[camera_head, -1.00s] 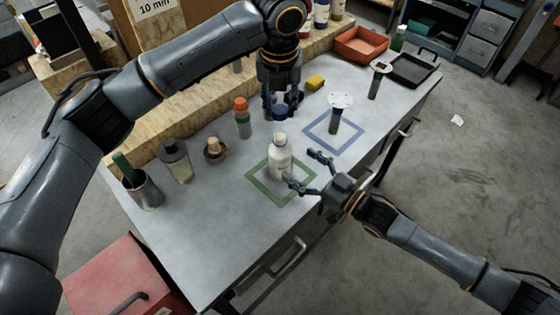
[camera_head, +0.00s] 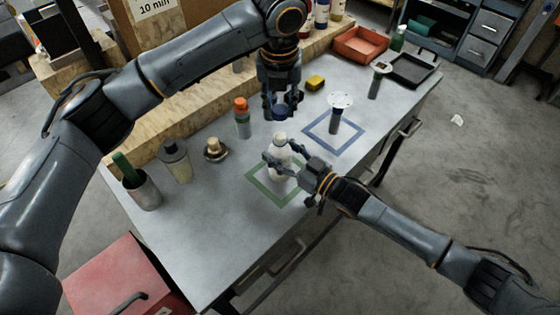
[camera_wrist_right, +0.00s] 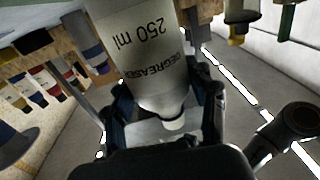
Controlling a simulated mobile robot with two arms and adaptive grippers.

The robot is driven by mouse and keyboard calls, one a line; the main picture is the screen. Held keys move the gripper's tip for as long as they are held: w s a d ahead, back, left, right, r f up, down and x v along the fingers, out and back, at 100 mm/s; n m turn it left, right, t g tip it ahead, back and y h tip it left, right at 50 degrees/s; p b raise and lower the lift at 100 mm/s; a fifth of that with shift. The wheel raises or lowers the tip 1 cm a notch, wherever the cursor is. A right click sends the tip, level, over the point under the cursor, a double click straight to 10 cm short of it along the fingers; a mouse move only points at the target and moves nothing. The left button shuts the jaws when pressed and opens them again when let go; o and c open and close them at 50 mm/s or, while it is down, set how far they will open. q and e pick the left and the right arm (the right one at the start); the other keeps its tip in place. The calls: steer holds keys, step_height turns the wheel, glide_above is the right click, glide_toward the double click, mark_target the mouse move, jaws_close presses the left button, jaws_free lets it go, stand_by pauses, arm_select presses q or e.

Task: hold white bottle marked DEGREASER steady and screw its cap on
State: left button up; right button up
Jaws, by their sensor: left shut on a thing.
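The white bottle (camera_head: 280,142) stands upright in the green square outline on the table, its pale neck uncovered. In the right wrist view the DEGREASER bottle (camera_wrist_right: 155,55) appears upside down, with "250 ml" print. My left gripper (camera_head: 282,108) points down above and slightly behind the bottle, shut on a blue cap (camera_head: 281,113) that is apart from the neck. My right gripper (camera_head: 283,166) has its fingers on either side of the bottle. In the wrist view its fingers (camera_wrist_right: 168,112) look open, with small gaps beside the bottle; contact is hard to tell.
An orange-topped bottle (camera_head: 242,118), a tan-topped jar (camera_head: 214,150), a grey-capped bottle (camera_head: 176,162) and a cup (camera_head: 142,191) stand left of it. The table's front left is clear.

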jaws_close()
arm_select(q)
glide_above(280, 135)
steer(key=shift+s+f, duration=0.2)
steer(key=shift+f, duration=2.3)
steer(key=shift+f, duration=0.9)
steer(key=shift+f, duration=0.55)
